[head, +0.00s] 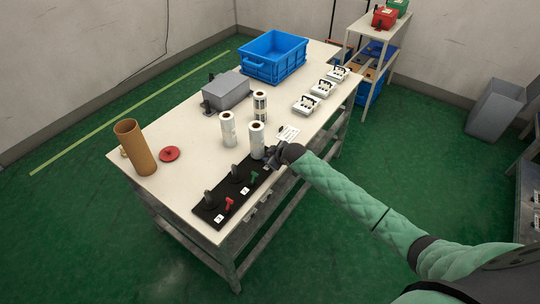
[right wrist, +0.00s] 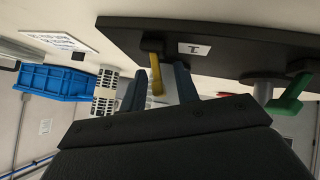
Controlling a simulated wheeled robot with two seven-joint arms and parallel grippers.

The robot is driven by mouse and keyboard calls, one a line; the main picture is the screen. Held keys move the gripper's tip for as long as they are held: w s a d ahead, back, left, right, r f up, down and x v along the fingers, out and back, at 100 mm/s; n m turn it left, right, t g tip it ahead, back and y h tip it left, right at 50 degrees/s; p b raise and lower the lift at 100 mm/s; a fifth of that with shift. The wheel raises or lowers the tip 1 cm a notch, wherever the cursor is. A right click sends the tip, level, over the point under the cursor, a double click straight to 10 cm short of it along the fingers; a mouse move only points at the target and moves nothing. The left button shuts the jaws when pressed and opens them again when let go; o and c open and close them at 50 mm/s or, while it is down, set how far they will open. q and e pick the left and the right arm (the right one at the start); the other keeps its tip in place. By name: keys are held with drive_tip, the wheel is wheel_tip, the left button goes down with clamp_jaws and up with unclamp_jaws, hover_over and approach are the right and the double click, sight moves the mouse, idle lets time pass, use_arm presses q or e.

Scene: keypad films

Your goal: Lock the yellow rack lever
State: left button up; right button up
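The black rack (head: 221,201) lies along the near edge of the white table, with dark upright posts, a red lever (head: 228,204) and a green lever (head: 254,177). In the head view my right gripper (head: 272,155) is over the rack's far end and hides the yellow lever. In the right wrist view the yellow lever (right wrist: 156,74) shows between the spread fingers of my right gripper (right wrist: 160,84); whether they touch it I cannot tell. The green lever (right wrist: 291,95) is farther right there. My left gripper is not in view.
Film rolls (head: 228,130) stand close behind the rack. A white card (head: 289,134) lies near the gripper. An orange-brown tube (head: 136,149), a red disc (head: 169,154), a grey box (head: 227,91), a blue crate (head: 276,55) and white keypad units (head: 303,105) share the table.

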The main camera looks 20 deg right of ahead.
clamp_jaws()
drive_tip(key=shift+s, duration=0.1)
drive_tip(key=shift+s+a+f+n+t+h, duration=0.1)
drive_tip(key=shift+a+f+n+t+h, duration=0.1)
drive_tip(key=shift+n+t+h, duration=0.3)
unclamp_jaws()
